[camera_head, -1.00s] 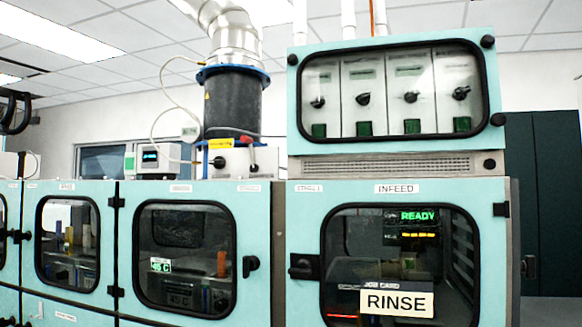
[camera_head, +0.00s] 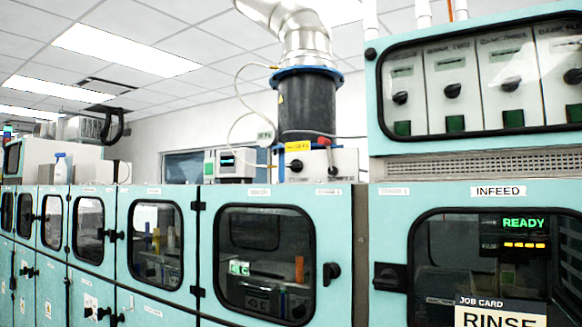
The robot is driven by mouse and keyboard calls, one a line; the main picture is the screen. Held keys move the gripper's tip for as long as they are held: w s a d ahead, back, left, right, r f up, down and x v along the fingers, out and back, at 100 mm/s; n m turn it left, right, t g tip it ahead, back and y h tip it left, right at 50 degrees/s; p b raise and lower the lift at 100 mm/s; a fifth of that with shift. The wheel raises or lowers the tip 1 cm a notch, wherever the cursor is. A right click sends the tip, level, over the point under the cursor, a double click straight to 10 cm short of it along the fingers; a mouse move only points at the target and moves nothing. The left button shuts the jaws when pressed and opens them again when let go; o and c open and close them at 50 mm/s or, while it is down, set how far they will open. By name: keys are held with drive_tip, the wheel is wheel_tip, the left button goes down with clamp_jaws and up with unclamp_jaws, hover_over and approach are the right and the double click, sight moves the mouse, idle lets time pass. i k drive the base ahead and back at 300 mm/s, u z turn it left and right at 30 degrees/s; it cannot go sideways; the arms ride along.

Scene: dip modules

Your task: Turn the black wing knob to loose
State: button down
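Several black knobs and latches show, and I cannot tell which one is the black wing knob of the task. A black wing-shaped latch knob (camera_head: 332,273) sits at the right of a teal cabinet door in the middle. A wider black latch (camera_head: 391,277) sits at the left of the INFEED door. Black rotary knobs (camera_head: 452,90) show behind the window of the upper right cabinet, and a round black knob (camera_head: 371,54) sits at its upper left corner. No "loose" marking is readable. My gripper is not in view.
A row of teal cabinets (camera_head: 335,211) with windowed doors runs from the left to the right foreground. The INFEED window shows a READY display (camera_head: 524,223) and a RINSE job card (camera_head: 499,314). A dark cylinder with a silver duct (camera_head: 308,107) stands behind.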

sight(296, 166)
drive_tip(key=u, duration=0.05)
drive_tip(key=k, duration=0.5)
drive_tip(key=z, duration=1.05)
drive_tip(key=i, duration=0.65)
drive_tip(key=u, duration=1.75)
